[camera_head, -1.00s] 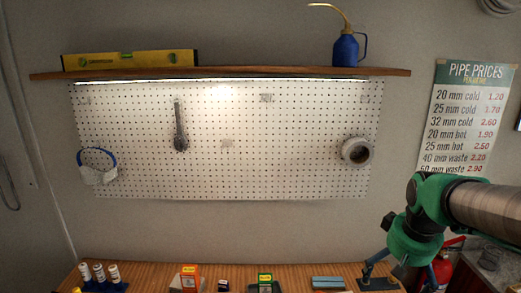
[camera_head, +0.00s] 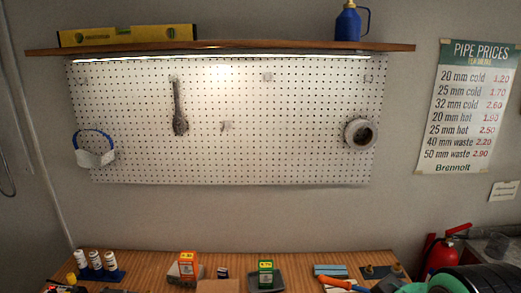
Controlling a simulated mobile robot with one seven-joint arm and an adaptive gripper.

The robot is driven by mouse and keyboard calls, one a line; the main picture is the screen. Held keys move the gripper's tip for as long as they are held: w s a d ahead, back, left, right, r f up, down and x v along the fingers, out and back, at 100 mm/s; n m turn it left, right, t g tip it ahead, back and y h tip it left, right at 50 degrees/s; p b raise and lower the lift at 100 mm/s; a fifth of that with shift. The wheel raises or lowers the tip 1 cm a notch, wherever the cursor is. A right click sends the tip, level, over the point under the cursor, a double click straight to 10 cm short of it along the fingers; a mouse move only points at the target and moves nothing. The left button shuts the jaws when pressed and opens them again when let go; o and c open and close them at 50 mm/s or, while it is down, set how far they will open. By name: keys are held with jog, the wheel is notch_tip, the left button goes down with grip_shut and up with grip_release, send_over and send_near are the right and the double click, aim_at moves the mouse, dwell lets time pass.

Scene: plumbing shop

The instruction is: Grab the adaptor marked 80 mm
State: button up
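No adaptor with a readable 80 mm mark shows. On the wooden bench (camera_head: 140,262) stand an orange-and-white box (camera_head: 188,266) and a green box (camera_head: 265,273) with a yellow label; their print is too small to read. Small items lie at the bench's right end, some cut by the lower frame edge, and I cannot tell whether one is an adaptor.
White-capped bottles (camera_head: 96,261) stand in a blue holder at the bench's left. An orange-handled tool (camera_head: 338,282) lies at the right. A red fire extinguisher (camera_head: 445,246) stands beyond the bench's right end. A pegboard (camera_head: 220,160) with hanging items is above.

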jog(key=shift+s+f, duration=0.1)
jog(key=shift+s, duration=0.1)
jog(key=c, duration=1)
jog(key=shift+w, duration=0.15)
